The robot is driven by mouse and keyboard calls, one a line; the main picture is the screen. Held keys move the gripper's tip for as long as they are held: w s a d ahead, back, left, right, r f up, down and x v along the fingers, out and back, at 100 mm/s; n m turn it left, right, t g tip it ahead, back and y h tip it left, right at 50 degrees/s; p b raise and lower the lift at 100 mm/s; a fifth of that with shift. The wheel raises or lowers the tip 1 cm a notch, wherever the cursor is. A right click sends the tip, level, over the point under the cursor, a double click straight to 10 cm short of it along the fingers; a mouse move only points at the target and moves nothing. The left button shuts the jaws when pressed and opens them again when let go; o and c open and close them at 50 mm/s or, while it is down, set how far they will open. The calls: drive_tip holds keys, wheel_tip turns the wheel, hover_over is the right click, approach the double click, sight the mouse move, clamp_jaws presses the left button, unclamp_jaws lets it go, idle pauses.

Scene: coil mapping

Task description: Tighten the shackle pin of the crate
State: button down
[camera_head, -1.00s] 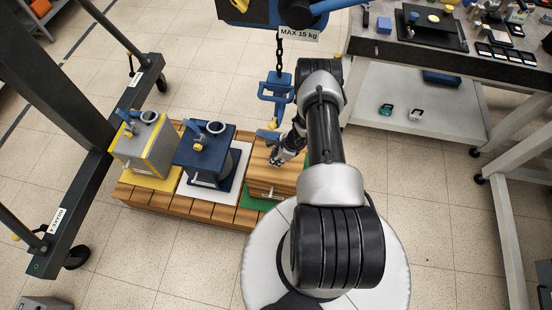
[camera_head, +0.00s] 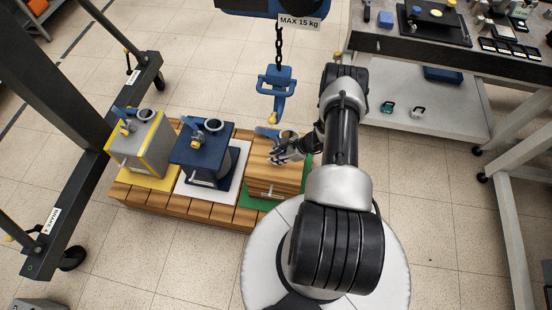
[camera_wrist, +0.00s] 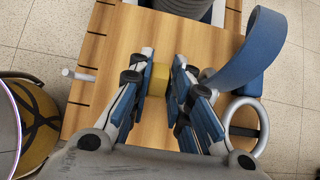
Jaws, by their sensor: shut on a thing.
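The wooden crate (camera_head: 275,184) stands on a green mat at the right end of the pallet. On its top are a blue curved shackle (camera_head: 267,132) and a grey ring (camera_head: 289,134). In the wrist view the blue shackle (camera_wrist: 252,48) arches at the upper right, with the grey ring (camera_wrist: 262,128) below it. My gripper (camera_wrist: 163,66) is over the crate top (camera_wrist: 112,62), its fingers on both sides of the yellow pin head (camera_wrist: 158,82) and shut on it. In the head view my gripper (camera_head: 280,156) hides part of the crate top, and the pin's thread is hidden.
A blue crate (camera_head: 202,160) and a grey crate with yellow edges (camera_head: 140,150) stand to the left on the pallet (camera_head: 190,207). A hoist hook (camera_head: 276,90) hangs from a chain close above the wooden crate. A workbench is at the right, a gantry leg at the left.

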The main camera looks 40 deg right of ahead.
drive_tip(key=shift+s+d+f+t+y+b, duration=0.15)
drive_tip(key=shift+t+y+b, duration=0.15)
drive_tip(key=shift+t+y, duration=0.25)
drive_tip(key=shift+s+d+f+t+y+b, duration=0.15)
drive_tip(key=shift+t+y+b, duration=0.2)
drive_tip(key=shift+t, duration=0.3)
drive_tip(key=shift+t+y, duration=1.3)
drive_tip(key=shift+y, duration=0.1)
drive_tip(key=c, duration=1.8)
unclamp_jaws()
drive_tip(key=shift+o, duration=0.2)
